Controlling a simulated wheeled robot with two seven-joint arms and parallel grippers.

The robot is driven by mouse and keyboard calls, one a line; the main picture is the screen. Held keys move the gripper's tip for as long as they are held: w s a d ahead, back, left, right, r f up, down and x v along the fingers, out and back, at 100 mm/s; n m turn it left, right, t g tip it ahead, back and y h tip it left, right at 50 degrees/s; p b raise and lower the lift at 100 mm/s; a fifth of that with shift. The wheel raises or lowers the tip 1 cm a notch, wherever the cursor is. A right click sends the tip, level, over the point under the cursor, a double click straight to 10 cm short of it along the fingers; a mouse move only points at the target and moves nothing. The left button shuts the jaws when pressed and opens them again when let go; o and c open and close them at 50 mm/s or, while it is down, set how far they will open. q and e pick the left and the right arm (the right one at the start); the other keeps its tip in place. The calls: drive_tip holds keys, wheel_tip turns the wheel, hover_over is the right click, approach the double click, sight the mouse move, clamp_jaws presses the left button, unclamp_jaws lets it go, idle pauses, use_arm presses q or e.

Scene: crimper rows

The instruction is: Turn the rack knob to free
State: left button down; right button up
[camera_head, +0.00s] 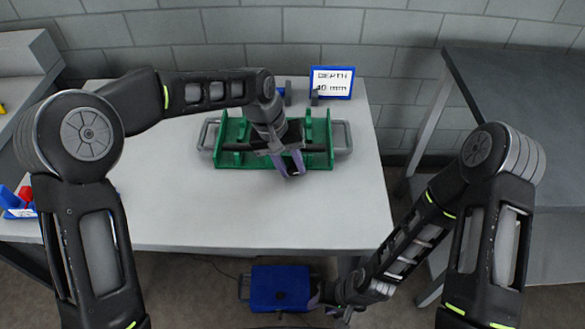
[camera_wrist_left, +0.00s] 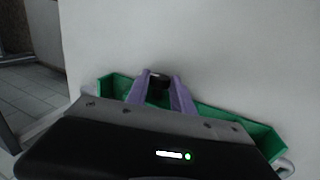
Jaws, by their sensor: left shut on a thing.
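The green rack (camera_head: 323,158) with grey handles at both ends sits on the white table, toward its back. My left gripper (camera_head: 291,168) reaches over the rack's front middle, its purple fingers pointing down. In the left wrist view, the purple fingers (camera_wrist_left: 160,88) are shut on a small dark piece, the knob (camera_wrist_left: 158,79), at the rack's edge. The knob's setting cannot be read, and my gripper hides much of the rack's middle. My right gripper (camera_head: 340,303) hangs low in front of the table, beside a blue box; its fingers are too small to judge.
A blue-framed sign (camera_head: 332,82) reading "DEPTH" and a size in mm stands behind the rack. The blue box (camera_head: 280,288) is below the table's front edge. A blue tray (camera_head: 18,212) with red and blue items is at far left. The white table's front is clear.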

use_arm(q)
drive_tip(key=shift+a+f+h+b, duration=0.15)
drive_tip(key=shift+h+b, duration=0.25)
drive_tip(key=shift+h, duration=0.2)
drive_tip(key=shift+a+f+h+b, duration=0.1)
drive_tip(key=shift+h+b, duration=0.3)
drive_tip(key=shift+h, duration=0.2)
drive_tip(key=shift+h+b, duration=0.5)
drive_tip(key=shift+h, duration=0.2)
drive_tip(key=shift+r, duration=0.1)
drive_tip(key=c, duration=1.1)
unclamp_jaws()
